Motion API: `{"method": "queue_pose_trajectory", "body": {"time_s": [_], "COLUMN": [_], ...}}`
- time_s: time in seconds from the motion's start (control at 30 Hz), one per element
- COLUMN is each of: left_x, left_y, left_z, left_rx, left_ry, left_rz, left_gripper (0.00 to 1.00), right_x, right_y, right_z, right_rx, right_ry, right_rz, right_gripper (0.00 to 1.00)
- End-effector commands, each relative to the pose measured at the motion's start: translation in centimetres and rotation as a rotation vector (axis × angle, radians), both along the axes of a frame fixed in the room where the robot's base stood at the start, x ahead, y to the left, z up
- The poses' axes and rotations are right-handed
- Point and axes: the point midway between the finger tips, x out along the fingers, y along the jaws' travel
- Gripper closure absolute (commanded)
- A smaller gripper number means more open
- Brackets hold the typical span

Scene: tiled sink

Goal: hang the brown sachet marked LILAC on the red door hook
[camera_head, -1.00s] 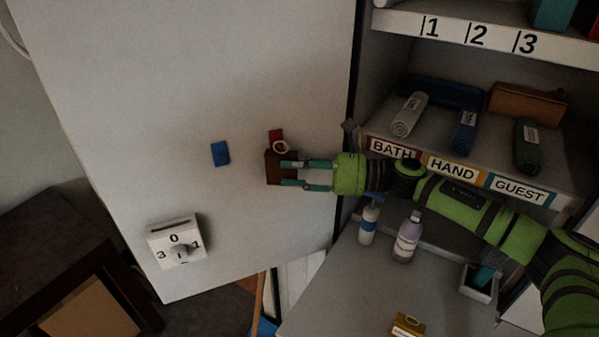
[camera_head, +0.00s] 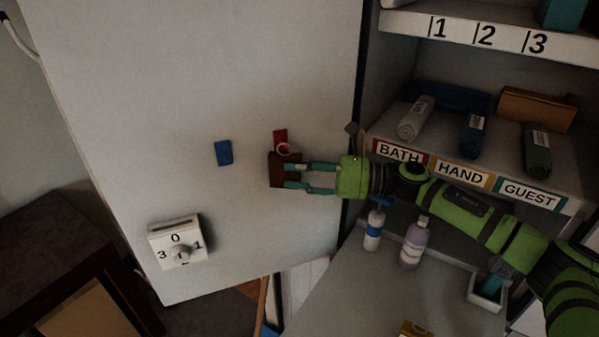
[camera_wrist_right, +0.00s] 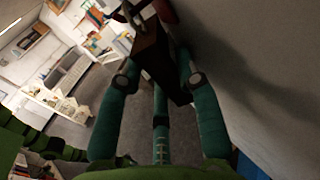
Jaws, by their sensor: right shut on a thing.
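The brown sachet (camera_head: 282,171) is in front of the open door (camera_head: 180,90), with a pale ring (camera_head: 284,149) at its top. No marking on it can be read. The red door hook (camera_head: 280,136) is on the door right above the sachet, and the ring overlaps the hook's lower part. I cannot tell whether the ring is around the hook. My right gripper (camera_head: 290,176) is shut on the sachet from the right. In the right wrist view the sachet (camera_wrist_right: 152,55) is between the fingers, close to the door surface. My left gripper is not in view.
A blue hook (camera_head: 223,152) is on the door to the left. A white dial box (camera_head: 176,242) is lower on the door. Shelves with rolled towels (camera_head: 416,118) and BATH, HAND, GUEST labels (camera_head: 460,172) are at the right. Bottles (camera_head: 414,243) stand below my right arm.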

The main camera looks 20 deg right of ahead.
Motion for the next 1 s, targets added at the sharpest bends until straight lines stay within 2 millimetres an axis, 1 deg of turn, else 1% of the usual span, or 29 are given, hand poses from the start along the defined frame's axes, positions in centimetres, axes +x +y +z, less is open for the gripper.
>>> {"method": "queue_pose_trajectory", "body": {"time_s": [0.07,0.1,0.13,0.17,0.5,0.63,0.77,1.0], "left_x": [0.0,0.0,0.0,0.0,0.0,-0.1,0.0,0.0], "left_y": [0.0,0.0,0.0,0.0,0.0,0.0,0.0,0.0], "left_z": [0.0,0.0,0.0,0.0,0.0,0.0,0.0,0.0], "left_rx": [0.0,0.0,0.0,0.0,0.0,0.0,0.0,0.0], "left_ry": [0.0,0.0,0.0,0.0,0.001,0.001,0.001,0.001], "left_rz": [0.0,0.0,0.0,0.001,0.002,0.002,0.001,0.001], "left_gripper": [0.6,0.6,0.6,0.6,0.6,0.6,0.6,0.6], "right_x": [0.1,0.1,0.1,0.1,0.1,-0.2,-1.1,-3.5], "right_y": [-0.1,-0.1,-0.1,-0.1,-0.1,-0.7,-2.4,-7.0], "right_z": [0.0,0.0,0.0,0.0,0.0,-0.1,-0.2,-0.2], "right_rx": [0.0,0.0,0.0,0.0,-0.001,-0.001,-0.002,-0.004], "right_ry": [-0.001,-0.001,-0.001,-0.001,0.0,0.0,0.004,0.005], "right_rz": [-0.004,-0.004,-0.004,-0.004,-0.004,-0.006,-0.007,-0.006], "right_gripper": [1.0,0.54,0.42,0.39,0.39,0.39,0.39,0.39]}}
